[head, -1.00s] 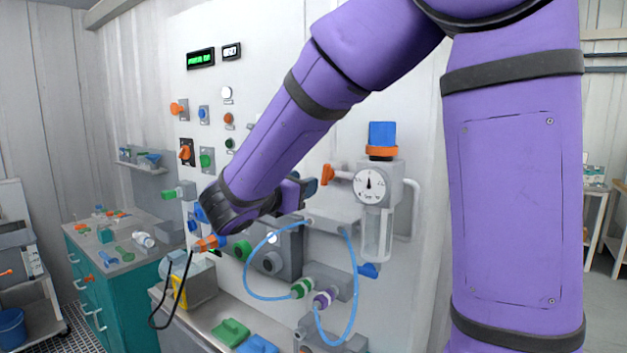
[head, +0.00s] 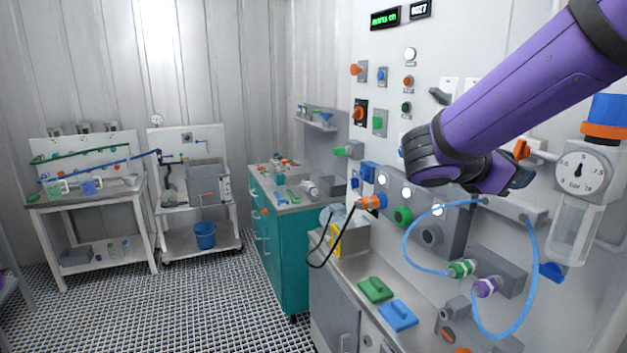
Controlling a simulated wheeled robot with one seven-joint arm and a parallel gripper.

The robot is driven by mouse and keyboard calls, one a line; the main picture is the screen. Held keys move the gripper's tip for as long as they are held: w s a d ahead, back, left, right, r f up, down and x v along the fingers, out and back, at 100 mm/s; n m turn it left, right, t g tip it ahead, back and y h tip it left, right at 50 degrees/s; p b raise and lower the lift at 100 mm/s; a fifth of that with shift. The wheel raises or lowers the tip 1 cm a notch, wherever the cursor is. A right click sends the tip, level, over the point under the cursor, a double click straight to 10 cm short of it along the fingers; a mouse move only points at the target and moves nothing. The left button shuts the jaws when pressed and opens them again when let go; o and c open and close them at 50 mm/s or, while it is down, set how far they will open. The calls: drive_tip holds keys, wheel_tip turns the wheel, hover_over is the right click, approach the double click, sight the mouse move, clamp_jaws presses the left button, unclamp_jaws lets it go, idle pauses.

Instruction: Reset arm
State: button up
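My purple arm (head: 540,85) reaches in from the upper right of the head view, in front of the white control panel. Its dark wrist bends near the panel's middle. My gripper (head: 522,178) points away toward the panel and is mostly hidden behind the wrist, with only a small dark part showing. I cannot see its fingers well enough to tell whether it is open or shut, or whether it holds anything.
The panel (head: 460,50) carries knobs, a gauge (head: 582,172) and a looped blue hose (head: 408,262) close below my wrist. A steel counter (head: 345,268) holds green and blue blocks. A teal cabinet (head: 282,240) stands left, with open grated floor (head: 190,300) beyond.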

drive_tip(key=s+a+f+m+y, duration=0.1)
drive_tip(key=s+a+m+y, duration=0.1)
drive_tip(key=s+m+y, duration=0.5)
drive_tip(key=s+a+f+m+t+y, duration=0.1)
drive_tip(key=s+a+f+m+y, duration=0.1)
drive_tip(key=s+m+y, duration=0.6)
drive_tip(key=shift+s+a+f+m, duration=0.3)
drive_tip(key=shift+s+a+m, duration=0.35)
drive_tip(key=shift+s+m, duration=0.75)
drive_tip(key=shift+s+n, duration=0.3)
